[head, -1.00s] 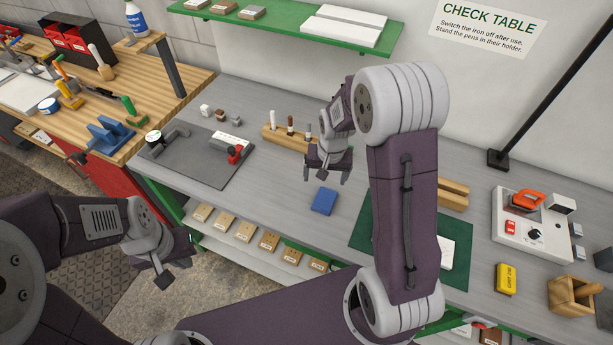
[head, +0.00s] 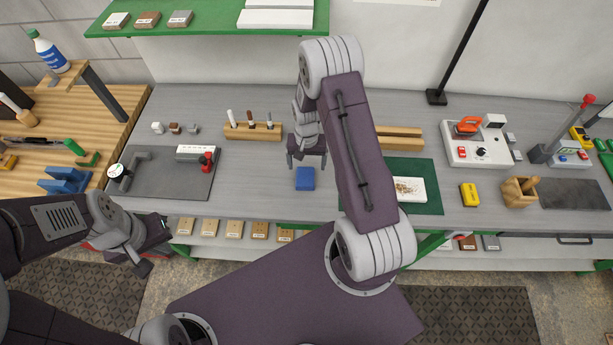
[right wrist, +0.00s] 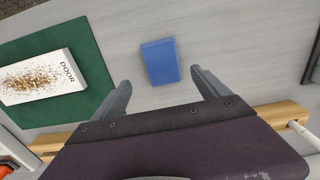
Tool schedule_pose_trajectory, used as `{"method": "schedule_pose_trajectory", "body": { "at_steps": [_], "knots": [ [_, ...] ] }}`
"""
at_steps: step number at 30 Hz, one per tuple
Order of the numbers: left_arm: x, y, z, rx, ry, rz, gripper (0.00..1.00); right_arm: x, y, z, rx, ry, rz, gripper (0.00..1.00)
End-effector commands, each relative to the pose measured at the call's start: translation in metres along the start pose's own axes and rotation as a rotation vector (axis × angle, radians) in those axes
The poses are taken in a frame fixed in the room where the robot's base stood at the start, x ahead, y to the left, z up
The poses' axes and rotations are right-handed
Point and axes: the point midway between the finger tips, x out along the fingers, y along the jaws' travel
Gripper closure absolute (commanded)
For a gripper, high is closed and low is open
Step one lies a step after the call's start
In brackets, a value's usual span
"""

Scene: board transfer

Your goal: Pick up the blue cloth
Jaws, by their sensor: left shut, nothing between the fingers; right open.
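The blue cloth (head: 305,179) is a small folded rectangle lying flat on the grey bench, left of the green mat. In the right wrist view the cloth (right wrist: 160,61) lies beyond the fingertips, roughly between their lines and apart from them. My right gripper (head: 306,162) is open and empty, just behind the cloth in the head view; its two fingers (right wrist: 160,85) also show spread in the right wrist view. My left gripper (head: 150,262) is shut and empty, low at the left in front of the bench, away from the cloth.
A green mat (head: 428,169) with a white board marked DOOR (right wrist: 42,77) lies right of the cloth. A wooden pen holder (head: 252,133) stands behind left. Bare bench surrounds the cloth.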

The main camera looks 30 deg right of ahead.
Motion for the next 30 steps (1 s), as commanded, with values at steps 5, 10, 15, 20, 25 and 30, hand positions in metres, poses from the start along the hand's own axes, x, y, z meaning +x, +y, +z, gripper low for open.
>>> {"method": "schedule_pose_trajectory", "body": {
  "at_steps": [5, 10, 15, 20, 25, 30],
  "knots": [
    [-0.007, 0.0, -0.001, 0.0, 0.0, 0.0, 1.0, 0.014, -0.001, 0.0, -0.001, 0.002, -0.001, 0.15],
    [-0.018, 0.0, -0.002, 0.0, 0.0, 0.0, 1.0, 0.024, 0.0, 0.003, -0.001, -0.002, 0.001, 0.15],
    [-0.03, 0.001, -0.003, 0.0, 0.001, 0.0, 1.0, 0.053, 0.001, 0.007, -0.001, -0.001, 0.0, 0.15],
    [-0.032, 0.001, -0.004, 0.0, 0.0, 0.0, 1.0, 0.066, 0.0, 0.006, -0.001, 0.002, -0.001, 0.15],
    [-0.031, 0.001, -0.003, 0.0, 0.0, 0.0, 1.0, 0.067, 0.0, 0.005, -0.001, 0.003, -0.001, 0.15],
    [-0.031, 0.001, -0.003, 0.0, 0.0, 0.0, 1.0, 0.067, 0.0, 0.005, -0.001, 0.003, -0.001, 0.59]
  ]
}}
